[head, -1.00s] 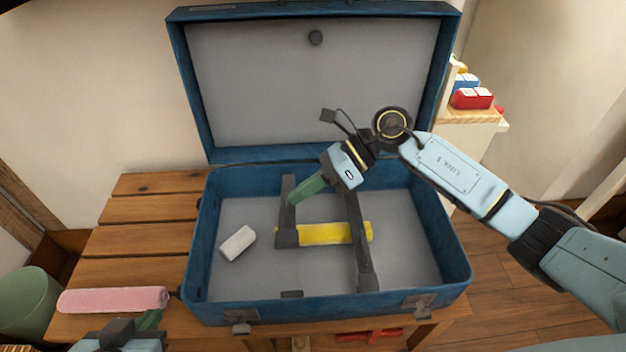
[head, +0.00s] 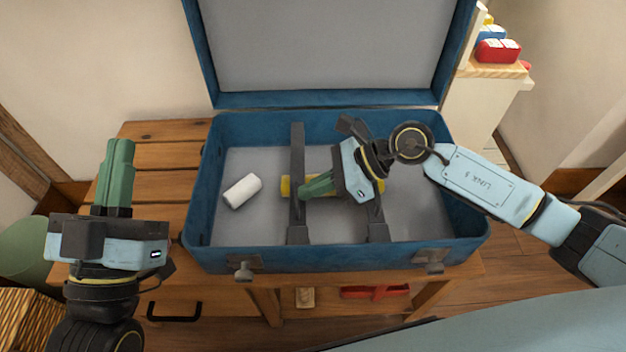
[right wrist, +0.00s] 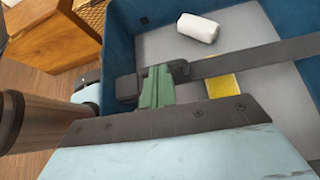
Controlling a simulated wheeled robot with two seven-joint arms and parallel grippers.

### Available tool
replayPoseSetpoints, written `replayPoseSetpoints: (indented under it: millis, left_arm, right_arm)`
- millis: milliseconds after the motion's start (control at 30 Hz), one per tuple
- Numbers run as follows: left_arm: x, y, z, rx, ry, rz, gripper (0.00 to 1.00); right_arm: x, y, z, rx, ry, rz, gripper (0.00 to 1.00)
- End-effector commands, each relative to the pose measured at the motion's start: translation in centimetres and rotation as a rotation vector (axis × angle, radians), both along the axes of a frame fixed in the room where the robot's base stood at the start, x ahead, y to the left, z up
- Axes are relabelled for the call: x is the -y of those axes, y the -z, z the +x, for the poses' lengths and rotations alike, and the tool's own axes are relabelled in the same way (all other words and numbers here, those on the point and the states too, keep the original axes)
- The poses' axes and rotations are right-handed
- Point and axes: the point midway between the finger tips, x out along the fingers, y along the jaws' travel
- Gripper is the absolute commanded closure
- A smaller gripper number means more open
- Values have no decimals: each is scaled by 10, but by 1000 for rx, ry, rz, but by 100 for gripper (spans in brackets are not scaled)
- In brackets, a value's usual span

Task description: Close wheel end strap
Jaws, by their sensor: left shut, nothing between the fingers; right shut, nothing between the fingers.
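The blue suitcase (head: 340,262) stands open on a wooden bench. Two dark straps cross its inside. The left strap (head: 297,150) runs from the back wall to a dark block (head: 297,235) at the front. The right strap (head: 376,215) is partly hidden by my right arm. I cannot tell which is the wheel end. My right gripper (head: 303,191) is shut and empty, its green fingertips beside or against the left strap. In the right wrist view its fingers (right wrist: 157,87) are close to the strap (right wrist: 250,60). My left gripper (head: 121,142) is shut and empty, left of the suitcase.
A white roll (head: 242,191) lies left of the left strap. A yellow item (head: 288,187) lies under the strap, partly hidden by my right gripper. The lid (head: 325,98) stands up behind. A shelf (head: 490,70) with colored items is at right.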

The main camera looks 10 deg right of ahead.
Motion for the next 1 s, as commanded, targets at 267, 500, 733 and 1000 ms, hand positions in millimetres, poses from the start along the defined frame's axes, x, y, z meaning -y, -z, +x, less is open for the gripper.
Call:
replayPoseSetpoints:
  millis: [267, 500, 733, 1000]
  left_arm:
    - [0, -2, -1, 25, -1, -8, 100]
    - [0, -2, -1, 25, -1, -8, 100]
    - [-1, -4, -1, 26, -1, -8, 100]
    - [0, -15, -1, 25, -1, -7, 100]
  right_arm:
    - [0, 7, -2, -6, -1, -5, 100]
    - [1, 9, -3, -10, -3, -8, 100]
    - [1, 8, -4, -13, -3, -10, 100]
    - [0, -7, -3, -10, -2, -7, 100]
